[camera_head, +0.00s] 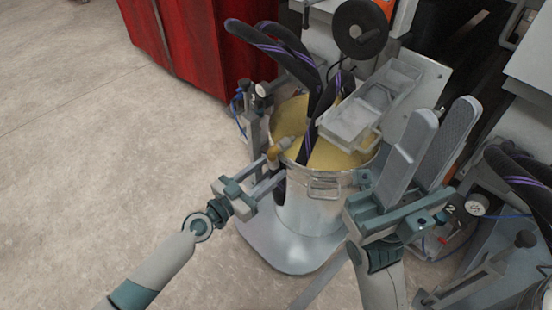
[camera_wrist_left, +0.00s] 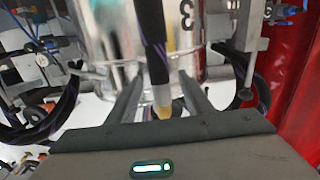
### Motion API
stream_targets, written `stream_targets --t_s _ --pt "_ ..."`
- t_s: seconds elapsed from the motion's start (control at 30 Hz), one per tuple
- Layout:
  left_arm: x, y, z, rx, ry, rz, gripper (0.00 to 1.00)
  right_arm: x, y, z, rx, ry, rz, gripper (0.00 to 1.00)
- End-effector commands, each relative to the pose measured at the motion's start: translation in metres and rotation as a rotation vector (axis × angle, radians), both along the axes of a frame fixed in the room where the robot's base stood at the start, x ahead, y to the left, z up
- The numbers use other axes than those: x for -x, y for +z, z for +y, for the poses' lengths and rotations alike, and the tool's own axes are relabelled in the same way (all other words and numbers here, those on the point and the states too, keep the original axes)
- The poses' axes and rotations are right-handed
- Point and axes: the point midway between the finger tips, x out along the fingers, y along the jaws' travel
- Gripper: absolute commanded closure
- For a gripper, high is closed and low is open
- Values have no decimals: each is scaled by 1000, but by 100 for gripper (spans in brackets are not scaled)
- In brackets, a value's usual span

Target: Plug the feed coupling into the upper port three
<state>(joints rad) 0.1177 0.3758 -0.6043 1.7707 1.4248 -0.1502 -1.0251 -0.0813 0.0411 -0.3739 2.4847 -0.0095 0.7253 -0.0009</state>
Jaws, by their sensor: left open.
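The feed coupling, a grey piece with a brass-coloured end (camera_head: 274,152), sits at the near left rim of the metal pot (camera_head: 318,205). In the left wrist view the coupling (camera_wrist_left: 162,97) is at the lower end of a black hose (camera_wrist_left: 153,45), its yellowish tip between my finger tips. My left gripper (camera_head: 272,168) is open, its two fingers on either side of the coupling with gaps visible. My right gripper (camera_head: 432,135) is raised at the right, its fingers apart and nothing seen between them. A figure 3 is on the pot (camera_wrist_left: 187,50). I cannot pick out upper port three.
A metal tray (camera_head: 370,105) lies over the pot's far right. Black hoses with purple stripes (camera_head: 270,45) rise behind it. Machinery with a gauge (camera_head: 476,206) crowds the right. The floor at left is clear.

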Motion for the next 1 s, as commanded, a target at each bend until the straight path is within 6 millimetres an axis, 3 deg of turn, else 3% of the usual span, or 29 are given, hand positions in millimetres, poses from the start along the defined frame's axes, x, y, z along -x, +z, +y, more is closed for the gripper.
stream_targets --t_s 0.13,0.33,0.77,1.0 --pt "0 0 0 0 0 0 54 0 1 0 0 0 -4 69" --pt "0 0 0 0 0 0 100 1 2 -1 0 -1 -8 69" --pt "0 5 0 0 0 -3 100 3 6 -1 -1 -2 -13 69" --pt "2 25 3 0 0 -3 100 3 11 -4 5 -16 -2 69"
